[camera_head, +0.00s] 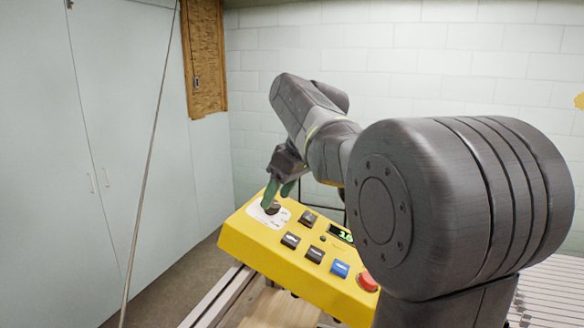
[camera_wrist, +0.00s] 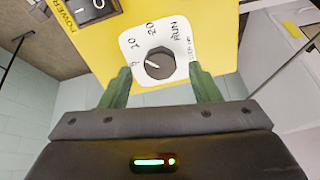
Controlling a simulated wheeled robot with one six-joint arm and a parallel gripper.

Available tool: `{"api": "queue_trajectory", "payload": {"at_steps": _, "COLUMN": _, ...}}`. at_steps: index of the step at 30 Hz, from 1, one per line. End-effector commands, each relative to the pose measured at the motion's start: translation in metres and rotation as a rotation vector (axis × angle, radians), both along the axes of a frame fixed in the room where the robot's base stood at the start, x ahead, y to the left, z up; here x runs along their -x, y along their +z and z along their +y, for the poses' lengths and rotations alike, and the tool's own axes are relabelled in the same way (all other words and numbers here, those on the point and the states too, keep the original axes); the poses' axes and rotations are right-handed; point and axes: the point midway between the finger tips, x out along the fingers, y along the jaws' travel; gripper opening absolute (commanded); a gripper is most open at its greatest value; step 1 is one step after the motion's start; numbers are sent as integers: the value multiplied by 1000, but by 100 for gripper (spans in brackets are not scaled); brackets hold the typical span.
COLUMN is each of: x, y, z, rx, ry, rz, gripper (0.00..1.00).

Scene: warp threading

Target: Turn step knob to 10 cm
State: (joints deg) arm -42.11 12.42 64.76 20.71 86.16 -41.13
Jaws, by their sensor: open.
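The black step knob (camera_wrist: 159,64) sits on a white dial plate (camera_wrist: 132,52) on the yellow control panel (camera_head: 236,232). The wrist view shows the plate marked with a small left label that is hard to read, then 10, 20 and RUN. The knob's white pointer line points left, toward the hard-to-read label and below the 10. My gripper (camera_wrist: 160,84) is open, its two green fingers apart on either side of the knob's near side. In the head view my gripper (camera_head: 279,190) is just above the knob (camera_head: 271,207); whether it touches is unclear.
The panel also has several black buttons (camera_head: 290,240), a blue button (camera_head: 340,268), a red stop button (camera_head: 367,281) and a green-digit display (camera_head: 341,233). A black POWER switch (camera_wrist: 92,10) is at the wrist view's top left. A thin pole (camera_head: 152,150) stands at left.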

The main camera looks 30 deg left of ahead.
Motion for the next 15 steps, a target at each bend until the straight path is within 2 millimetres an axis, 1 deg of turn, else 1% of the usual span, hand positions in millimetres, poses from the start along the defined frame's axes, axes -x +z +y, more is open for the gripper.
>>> {"api": "queue_trajectory", "payload": {"at_steps": 9, "x": -3, "y": 66, "z": -33, "rx": -3, "ry": -2, "rz": -5, "gripper": 56}}
{"api": "queue_trajectory", "payload": {"at_steps": 12, "x": -4, "y": 83, "z": -41, "rx": -3, "ry": -2, "rz": -5, "gripper": 56}}
{"api": "queue_trajectory", "payload": {"at_steps": 15, "x": -4, "y": 95, "z": -47, "rx": -3, "ry": -2, "rz": -3, "gripper": 56}}
